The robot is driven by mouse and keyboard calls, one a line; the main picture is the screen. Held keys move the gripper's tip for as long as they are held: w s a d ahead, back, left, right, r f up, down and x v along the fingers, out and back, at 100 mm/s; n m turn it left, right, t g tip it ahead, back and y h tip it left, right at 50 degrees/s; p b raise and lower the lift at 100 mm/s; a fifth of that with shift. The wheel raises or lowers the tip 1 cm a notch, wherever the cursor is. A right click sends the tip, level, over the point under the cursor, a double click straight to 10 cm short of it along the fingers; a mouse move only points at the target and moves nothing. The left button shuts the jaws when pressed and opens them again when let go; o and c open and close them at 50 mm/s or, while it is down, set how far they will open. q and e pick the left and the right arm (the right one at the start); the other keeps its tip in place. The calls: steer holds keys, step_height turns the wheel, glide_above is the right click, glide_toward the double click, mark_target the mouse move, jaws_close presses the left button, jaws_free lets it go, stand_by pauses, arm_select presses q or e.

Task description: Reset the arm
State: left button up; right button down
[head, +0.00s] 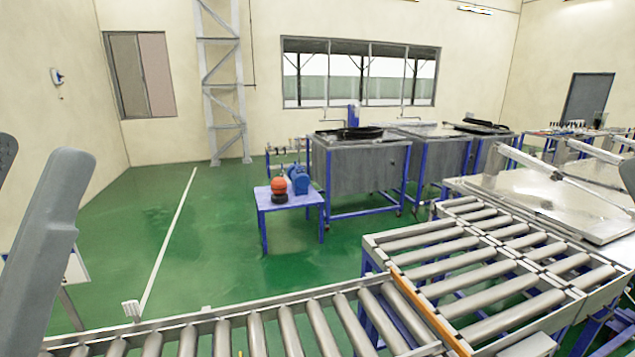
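No gripper shows in the head view. Grey links of my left arm stand upright at the left edge, and its gripper is out of the picture. At the right edge only a small grey piece shows, perhaps part of my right arm. A flat metal lid or table top (560,205) lies at the right, with a pale bar mechanism (553,178) above it.
A roller conveyor (262,335) runs along the front and joins a wider roller section (480,265) at the right. Behind stand grey tanks (358,178) on blue frames and a small blue table (287,199) with an orange-red item (279,186). Green floor (120,215) is clear at left.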

arm_select(q)
step_height(320, 180, up, 28)
steer(key=w+a+n+y+p, duration=0.2)
steer(key=n+y+p, duration=0.3)
steer(key=p, duration=2.4)
steer(key=shift+a+r+n+y, duration=0.2)
steer(key=shift+a+n+y, duration=0.2)
steer(key=shift+n, duration=0.6)
